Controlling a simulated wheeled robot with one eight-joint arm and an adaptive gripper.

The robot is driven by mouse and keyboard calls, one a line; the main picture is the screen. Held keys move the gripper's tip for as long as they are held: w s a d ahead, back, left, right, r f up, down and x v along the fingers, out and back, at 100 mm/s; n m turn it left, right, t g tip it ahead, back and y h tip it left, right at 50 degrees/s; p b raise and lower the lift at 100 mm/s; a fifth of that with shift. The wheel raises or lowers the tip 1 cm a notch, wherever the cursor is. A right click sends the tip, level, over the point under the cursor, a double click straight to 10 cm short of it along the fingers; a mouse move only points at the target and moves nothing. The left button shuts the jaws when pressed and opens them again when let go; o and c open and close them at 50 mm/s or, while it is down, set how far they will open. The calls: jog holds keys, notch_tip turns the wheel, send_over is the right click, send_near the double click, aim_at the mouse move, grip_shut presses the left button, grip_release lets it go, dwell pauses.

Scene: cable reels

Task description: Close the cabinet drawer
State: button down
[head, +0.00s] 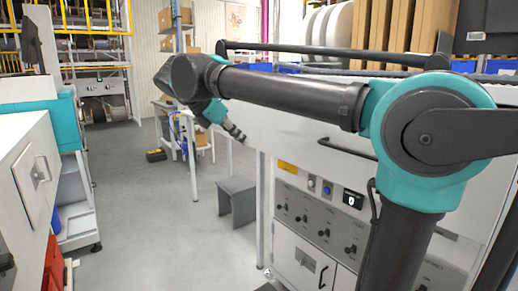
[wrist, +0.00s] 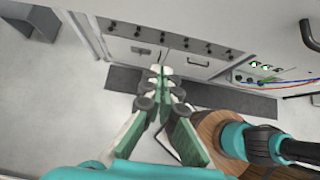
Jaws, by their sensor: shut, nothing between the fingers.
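A white cabinet (head: 305,215) stands on the right in the head view. Its upper white front (head: 300,135) has a black bar handle (head: 347,150). I cannot tell how far any drawer in it is pulled out. A control panel with knobs and low doors sits beneath this front. These doors (wrist: 128,49) also show at the top of the wrist view. My gripper (head: 238,134) is shut and empty, near the far left end of the upper front. In the wrist view my gripper (wrist: 165,72) points toward the low doors, its fingers together. My arm hides part of the cabinet top.
A grey step stool (head: 237,200) stands on the floor beyond the cabinet. A white table (head: 185,125) stands farther back. Another white cabinet (head: 25,190) and a red bin (head: 54,265) line the left side. The grey floor (head: 150,220) between is clear.

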aim_at(270, 153)
jog(key=shift+w+d+r+x, duration=0.25)
jog(key=shift+r+x, duration=0.1)
jog(key=shift+x, duration=1.75)
jog(key=shift+w+d+r+x, duration=0.1)
jog(key=shift+d+r+x, duration=0.2)
jog(key=shift+x, duration=1.75)
jog(key=shift+w+d+r+x, duration=0.25)
jog(key=shift+r+x, duration=0.1)
jog(key=shift+x, duration=1.75)
jog(key=shift+d, duration=0.15)
jog(key=w+d, duration=0.5)
jog(key=d, duration=0.3)
jog(key=w+d, duration=0.6)
jog(key=d, duration=0.2)
jog(key=w+d, duration=0.6)
jog(key=d, duration=0.2)
jog(key=shift+d, duration=0.4)
jog(key=shift+w+d, duration=0.45)
jog(key=shift+d, duration=0.1)
jog(key=shift+d+r, duration=0.1)
